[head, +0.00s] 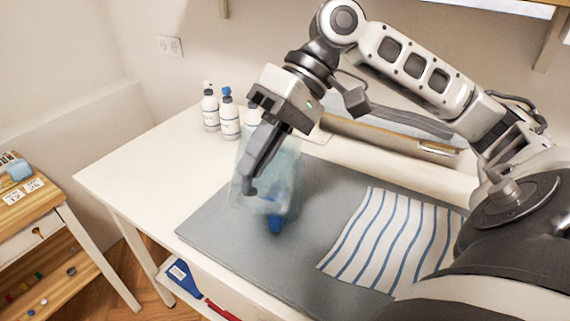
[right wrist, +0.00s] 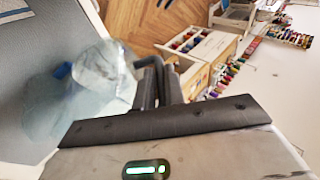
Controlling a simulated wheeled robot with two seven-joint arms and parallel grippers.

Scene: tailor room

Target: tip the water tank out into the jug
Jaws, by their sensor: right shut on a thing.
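The water tank (head: 285,170) is a translucent pale-blue vessel above the grey mat in the head view. My right gripper (head: 253,182) is shut on it, with one dark finger in front of its near side. A dark blue part (head: 275,222) shows at its lower end, just over the mat. In the right wrist view my fingers (right wrist: 152,80) are beside clear and bluish see-through shapes, including the tank (right wrist: 50,105). I cannot clearly pick out a separate jug; the see-through outlines overlap. My left gripper is not in view.
The grey mat (head: 215,225) lies on a white table (head: 125,170). A striped cloth (head: 385,235) lies on its right part. White bottles (head: 229,118) stand behind the tank. A wooden cabinet (head: 40,215) stands apart at the left. The mat's front left is clear.

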